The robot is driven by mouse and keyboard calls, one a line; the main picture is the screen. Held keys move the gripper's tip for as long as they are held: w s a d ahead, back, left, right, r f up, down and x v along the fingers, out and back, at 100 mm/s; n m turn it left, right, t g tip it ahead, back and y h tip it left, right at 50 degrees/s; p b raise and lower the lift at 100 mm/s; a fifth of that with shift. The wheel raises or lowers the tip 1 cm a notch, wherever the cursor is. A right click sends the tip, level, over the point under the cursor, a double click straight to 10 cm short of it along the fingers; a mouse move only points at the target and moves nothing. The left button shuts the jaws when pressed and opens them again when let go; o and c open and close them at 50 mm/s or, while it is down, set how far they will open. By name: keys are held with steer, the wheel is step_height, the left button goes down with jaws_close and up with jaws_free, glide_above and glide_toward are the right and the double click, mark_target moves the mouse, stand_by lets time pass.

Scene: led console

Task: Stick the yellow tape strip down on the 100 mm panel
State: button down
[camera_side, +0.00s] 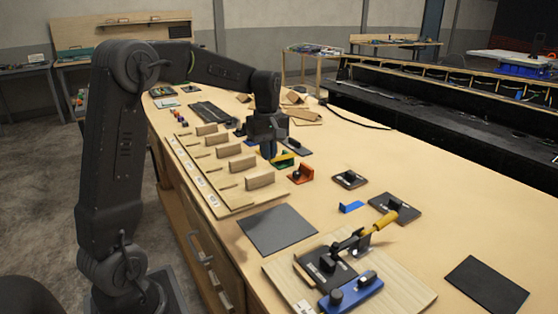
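My gripper (268,150) points down over the middle of the table, close to the far end of the row of wooden blocks. A small yellow piece (284,161) is right beside its fingertips; it may be the yellow tape strip, but it is too small to be sure. I cannot tell whether the fingers touch or hold it, or how far apart they are. No 100 mm marking is readable, so I cannot tell which panel is the 100 mm one. A grey flat panel (278,230) lies nearer the camera, and a dark one (487,284) lies at the right.
A wooden rack (215,198) with several upright blocks lies left of the gripper. An orange-red holder (301,174) and a blue piece (351,207) stand to its right. The table's right side is mostly clear.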

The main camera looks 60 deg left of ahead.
steer(key=shift+r, duration=1.8)
steer(key=d+f+m, duration=0.3)
steer(key=d+m, duration=0.6)
steer(key=d, duration=0.6)
steer(key=m, duration=0.8)
glide_above(307, 258)
step_height(307, 258, down, 2)
steer(key=f, duration=0.1)
steer(key=shift+f, duration=2.7)
steer(key=shift+f, duration=0.8)
steer(key=c, duration=1.2)
jaws_free()
steer(key=shift+c, duration=0.2)
